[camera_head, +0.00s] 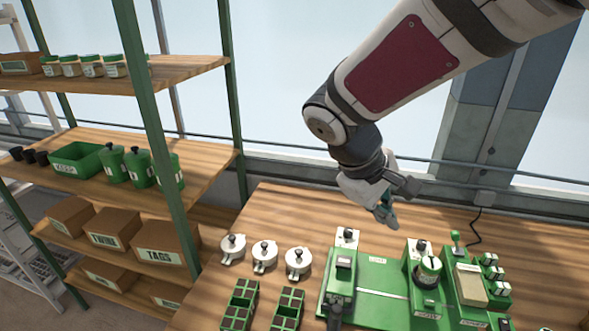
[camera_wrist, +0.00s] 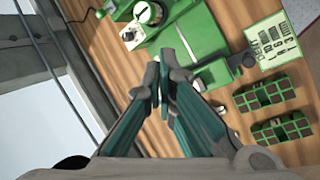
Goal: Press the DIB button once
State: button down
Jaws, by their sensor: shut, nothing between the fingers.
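The green tray seeder (camera_head: 385,265) stands on the wooden bench, and part of it shows at the top of the wrist view (camera_wrist: 200,40). Several small green-and-white blocks (camera_head: 490,260) sit at its right end; their labels are too small to read, so I cannot tell which is the DIB button. My gripper (camera_head: 385,217) is above the bench, behind the middle of the seeder and apart from it. Its fingers are together and empty, and they also show in the wrist view (camera_wrist: 160,85).
Three white lidded pots (camera_head: 264,256) and green cell trays (camera_head: 240,305) stand left of the seeder. A green lever (camera_head: 455,238) and a round hopper (camera_head: 429,270) rise from it. A shelf rack (camera_head: 150,160) is at left. Bench behind the pots is clear.

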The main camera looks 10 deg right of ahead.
aim_at(345, 264)
jog(key=w+a+f+n+h+p, duration=0.1)
jog(key=w+a+f+n+h, duration=0.2)
jog(key=w+f+n, duration=0.2)
notch_tip(345, 264, down, 3)
jog(key=shift+w+f+t+p, duration=0.2)
jog(key=shift+w+t+p, duration=0.15)
jog(key=shift+w, duration=0.8)
jog(key=shift+f+b, duration=1.85)
jog(key=shift+f, duration=2.55)
jog(key=shift+f, duration=0.4)
jog(key=shift+f+b, duration=0.65)
jog(key=shift+f, duration=0.15)
jog(key=shift+r, duration=0.1)
jog(key=shift+r+p, duration=0.65)
jog(key=shift+r, duration=0.5)
